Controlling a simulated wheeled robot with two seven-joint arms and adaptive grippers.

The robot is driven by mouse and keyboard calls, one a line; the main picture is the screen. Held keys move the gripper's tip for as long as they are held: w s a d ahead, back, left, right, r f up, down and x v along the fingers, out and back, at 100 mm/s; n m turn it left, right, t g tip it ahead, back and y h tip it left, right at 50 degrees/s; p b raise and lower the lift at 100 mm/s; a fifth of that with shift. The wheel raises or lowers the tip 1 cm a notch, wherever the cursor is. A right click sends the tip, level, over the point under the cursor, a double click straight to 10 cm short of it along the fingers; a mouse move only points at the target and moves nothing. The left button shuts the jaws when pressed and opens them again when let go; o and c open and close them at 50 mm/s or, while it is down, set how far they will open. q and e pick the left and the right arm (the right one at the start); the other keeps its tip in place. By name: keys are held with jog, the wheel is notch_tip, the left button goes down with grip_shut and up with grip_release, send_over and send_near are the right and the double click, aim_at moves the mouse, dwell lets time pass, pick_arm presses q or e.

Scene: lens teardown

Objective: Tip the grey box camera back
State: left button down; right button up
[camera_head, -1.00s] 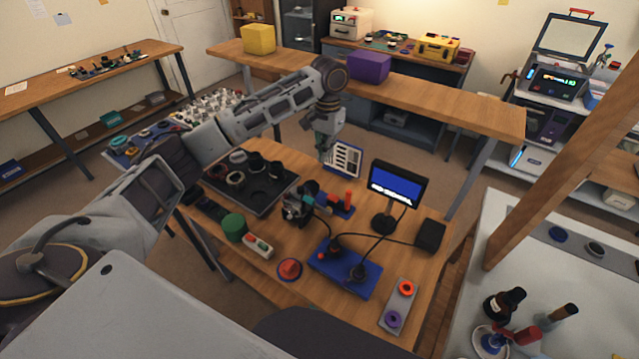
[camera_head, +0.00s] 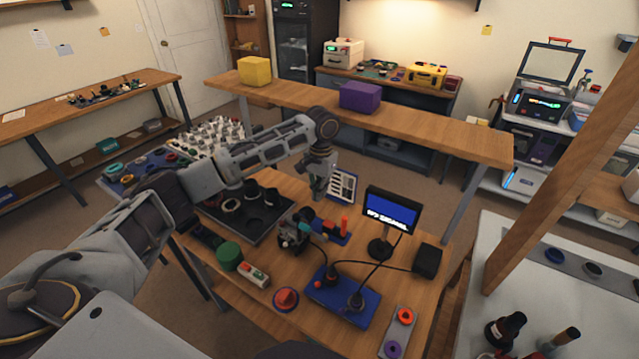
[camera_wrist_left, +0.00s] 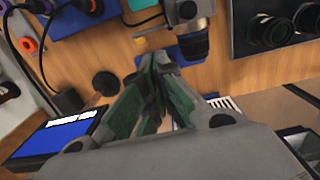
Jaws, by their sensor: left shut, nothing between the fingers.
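The grey box camera (camera_head: 290,232) stands on the wooden workbench, between the dark tray and the blue base plate. It looks small and partly cluttered in the head view. In the left wrist view, a grey boxy body with a dark round lens barrel (camera_wrist_left: 193,44) shows at the top centre and appears to be the same camera. My left gripper (camera_head: 318,192) is above the bench, behind and to the right of the camera. Its green-padded fingers (camera_wrist_left: 160,62) are together and empty, apart from the camera. My right gripper is in neither view.
A small monitor (camera_head: 391,210) stands right of the camera, with cables running to the blue base plate (camera_head: 340,298). The dark tray (camera_head: 238,222) with lens rings lies left. A green cylinder (camera_head: 229,256) and a red button (camera_head: 286,299) sit in front. A tool card (camera_head: 342,186) is behind.

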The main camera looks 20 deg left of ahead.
aim_at(303, 229)
pick_arm(q)
jog(key=shift+s+a+f+p, duration=0.1)
jog(key=shift+s+f+p, duration=0.2)
jog(key=shift+s+f, duration=0.55)
jog(key=shift+s+a+f+p, duration=0.15)
jog(key=shift+s+f+p, duration=0.3)
jog(key=shift+f, duration=0.65)
jog(key=shift+s+a+f+p, duration=0.1)
jog(key=shift+s+f+p, duration=0.05)
jog(key=shift+s+f, duration=0.75)
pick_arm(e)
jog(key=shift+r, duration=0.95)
pick_arm(q)
jog(key=shift+w+f, duration=0.1)
jog(key=shift+f, duration=0.05)
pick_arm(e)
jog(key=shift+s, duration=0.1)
